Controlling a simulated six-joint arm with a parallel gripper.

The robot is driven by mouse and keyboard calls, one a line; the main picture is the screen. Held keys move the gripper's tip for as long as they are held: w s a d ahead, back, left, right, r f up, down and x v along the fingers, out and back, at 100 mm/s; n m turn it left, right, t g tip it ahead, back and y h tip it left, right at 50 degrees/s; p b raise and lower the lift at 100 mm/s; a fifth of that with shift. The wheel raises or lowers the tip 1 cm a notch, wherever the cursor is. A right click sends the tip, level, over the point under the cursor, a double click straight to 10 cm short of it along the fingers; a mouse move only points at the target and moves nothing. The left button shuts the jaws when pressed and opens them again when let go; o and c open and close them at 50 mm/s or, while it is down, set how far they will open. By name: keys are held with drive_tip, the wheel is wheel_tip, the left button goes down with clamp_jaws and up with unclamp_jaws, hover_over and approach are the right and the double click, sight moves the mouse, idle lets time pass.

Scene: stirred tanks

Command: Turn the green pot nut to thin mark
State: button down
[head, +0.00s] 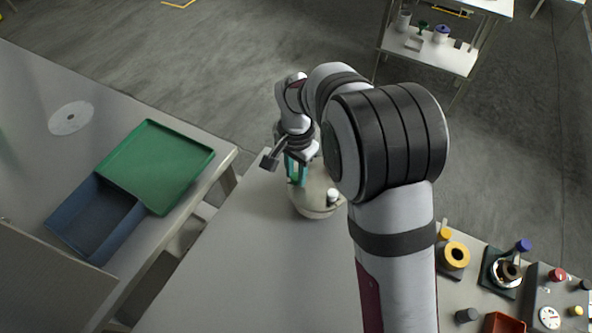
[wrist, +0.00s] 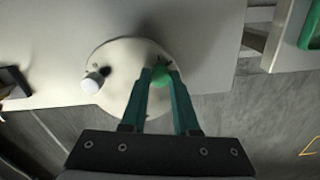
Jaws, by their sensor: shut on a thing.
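The green pot nut (wrist: 161,71) sits on top of a round cream-coloured pot (wrist: 122,58), near its edge in the wrist view. My gripper (wrist: 162,78) is over the nut with its two teal fingers shut on it. In the head view my gripper (head: 297,180) reaches down to the pot (head: 318,199), and the nut is mostly hidden by the fingers. A white knob (wrist: 94,82) stands on the other side of the pot top. Small dark marks show on the pot around the nut, but I cannot tell which is the thin mark.
A green tray (head: 157,163) and a blue bin (head: 95,218) lie on the left table. Several small devices, including a yellow ring (head: 456,255) and a red box (head: 503,323), stand at the lower right. The table (head: 250,265) in front of the pot is clear.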

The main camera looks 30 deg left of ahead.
sight(296, 176)
drive_tip(key=shift+m, duration=0.3)
idle(0.4)
drive_tip(key=c, duration=0.7)
unclamp_jaws()
drive_tip(key=shift+o, duration=0.2)
wheel_tip(296, 176, up, 16)
drive_tip(key=shift+f, duration=0.1)
